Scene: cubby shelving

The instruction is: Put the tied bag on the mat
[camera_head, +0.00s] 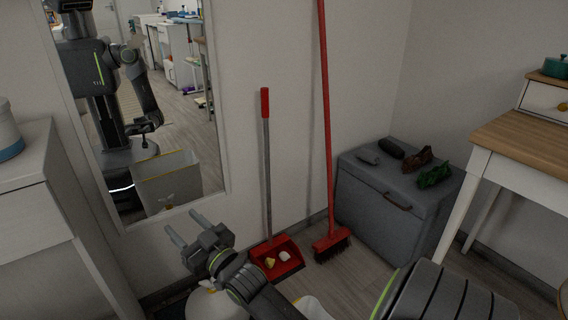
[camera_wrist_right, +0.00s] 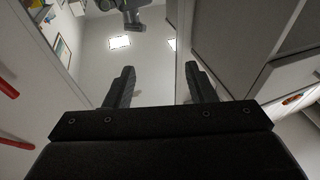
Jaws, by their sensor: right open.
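My right gripper (camera_head: 182,222) is open and empty in front of the wall below the mirror. In the right wrist view its two fingers (camera_wrist_right: 159,82) stand apart with only pale background between them. A white rounded thing (camera_head: 208,307), which looks like the tied bag, sits on the floor at the bottom edge, below the gripper. My right arm and the frame edge hide part of it, and its knot is not visible. A dark patch (camera_head: 170,309) beside it may be the mat; too little shows to be sure. My left gripper is not in view.
A red dustpan (camera_head: 277,260) with small scraps and a red broom (camera_head: 328,150) lean at the wall. A grey chest (camera_head: 385,205) carries several small items. A white cabinet (camera_head: 40,220) stands left, a wood-topped desk (camera_head: 525,145) right. The mirror (camera_head: 180,90) reflects me.

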